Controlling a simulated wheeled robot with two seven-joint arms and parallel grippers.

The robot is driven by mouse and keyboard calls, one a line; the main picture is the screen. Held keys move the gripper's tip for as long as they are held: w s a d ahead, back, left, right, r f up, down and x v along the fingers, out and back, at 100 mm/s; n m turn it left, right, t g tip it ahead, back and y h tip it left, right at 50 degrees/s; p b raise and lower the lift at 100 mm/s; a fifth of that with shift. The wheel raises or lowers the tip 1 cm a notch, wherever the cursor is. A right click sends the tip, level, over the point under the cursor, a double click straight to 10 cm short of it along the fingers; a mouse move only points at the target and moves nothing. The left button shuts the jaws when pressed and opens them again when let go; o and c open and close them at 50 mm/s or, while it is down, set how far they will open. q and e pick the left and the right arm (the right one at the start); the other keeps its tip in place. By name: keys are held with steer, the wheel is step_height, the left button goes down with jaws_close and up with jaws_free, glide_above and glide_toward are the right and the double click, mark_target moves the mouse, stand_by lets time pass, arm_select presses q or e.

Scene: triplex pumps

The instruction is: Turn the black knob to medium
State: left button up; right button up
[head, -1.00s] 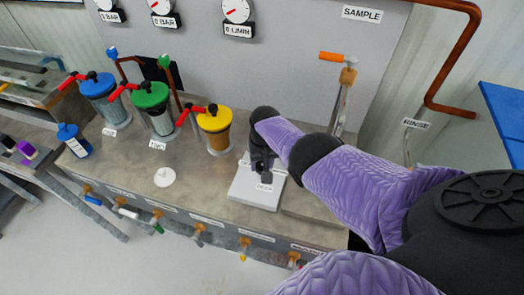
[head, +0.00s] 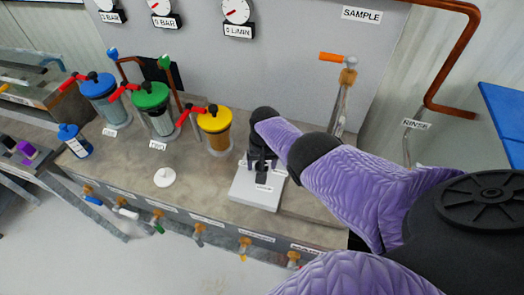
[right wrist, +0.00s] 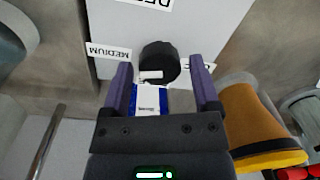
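The black knob (right wrist: 158,60) stands on a white panel (right wrist: 112,25) in the right wrist view. A white mark shows at its lower edge, on the side toward my gripper. The MEDIUM label (right wrist: 108,51) is left of the knob. Another label (right wrist: 147,3) is cut off at the top, and one on the right is partly hidden by a finger. My right gripper (right wrist: 161,66) is open, its fingertips on either side of the knob, with small gaps visible. In the head view my right gripper (head: 261,164) is over the white panel (head: 246,196). My left gripper is not in view.
A yellow-lidded canister (head: 215,122) stands left of the panel, with green (head: 150,97) and blue (head: 97,85) ones beyond. A white disc (head: 165,177) lies on the bench. Valves line the bench's front. An orange-handled tap (head: 347,75) stands behind my arm.

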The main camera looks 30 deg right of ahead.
steer(key=shift+o, duration=0.4)
steer(key=shift+r, duration=0.25)
step_height(320, 180, up, 9)
steer(key=p, duration=0.8)
steer(key=shift+d+r, duration=0.2)
steer(key=shift+s, duration=0.1)
